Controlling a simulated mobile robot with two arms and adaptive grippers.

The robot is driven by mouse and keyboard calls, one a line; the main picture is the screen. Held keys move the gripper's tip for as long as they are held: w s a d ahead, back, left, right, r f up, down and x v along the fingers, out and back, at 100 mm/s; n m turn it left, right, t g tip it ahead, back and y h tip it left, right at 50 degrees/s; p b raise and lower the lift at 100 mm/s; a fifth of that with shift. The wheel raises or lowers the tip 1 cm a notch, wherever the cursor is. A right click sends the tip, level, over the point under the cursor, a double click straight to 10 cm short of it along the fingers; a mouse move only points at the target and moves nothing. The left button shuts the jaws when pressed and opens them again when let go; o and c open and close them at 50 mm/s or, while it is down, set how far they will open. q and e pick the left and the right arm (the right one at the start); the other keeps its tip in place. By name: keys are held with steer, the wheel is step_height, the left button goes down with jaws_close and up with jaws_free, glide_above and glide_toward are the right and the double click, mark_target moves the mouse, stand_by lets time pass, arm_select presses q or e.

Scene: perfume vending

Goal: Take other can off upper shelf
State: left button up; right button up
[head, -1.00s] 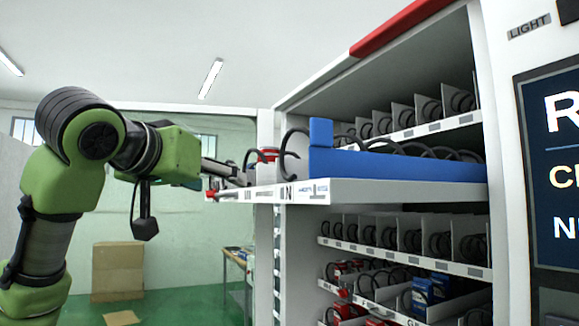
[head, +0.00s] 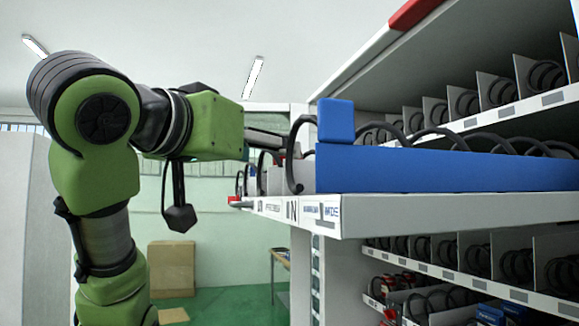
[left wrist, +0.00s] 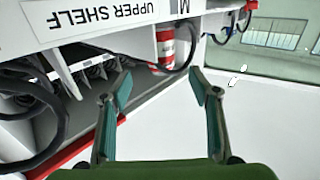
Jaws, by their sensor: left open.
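A red and white can (left wrist: 166,48) stands in a slot of the upper shelf, beside a black spiral, in the left wrist view. The upper shelf (head: 410,204) is a white pulled-out tray; its "UPPER SHELF" label (left wrist: 98,15) appears upside down in the left wrist view. My left gripper (left wrist: 160,92) is open, its two fingers apart with nothing between them. The can lies beyond the fingertips, apart from them. In the head view my left gripper (head: 270,142) is at the shelf's left end, partly hidden behind a spiral. My right gripper is out of view.
A long blue block (head: 430,170) lies along the upper shelf's near side. Black spirals (head: 298,150) stand up along the tray. Lower shelves (head: 490,285) hold small red and blue items. A cardboard box (head: 171,268) stands on the floor at the back.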

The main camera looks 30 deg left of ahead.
mark_target(281, 157)
arm_select(q)
steer(key=w, duration=0.2)
steer(key=w+p, duration=0.1)
steer(key=shift+w+a, duration=0.2)
steer(key=shift+a, duration=0.05)
steer(key=w, duration=0.1)
steer(key=w+p, duration=0.1)
steer(key=w, duration=0.1)
steer(key=w+p, duration=0.1)
steer(key=shift+w+a, duration=0.25)
steer(key=shift+w, duration=0.35)
steer(key=shift+c, duration=0.8)
steer(key=c, duration=1.2)
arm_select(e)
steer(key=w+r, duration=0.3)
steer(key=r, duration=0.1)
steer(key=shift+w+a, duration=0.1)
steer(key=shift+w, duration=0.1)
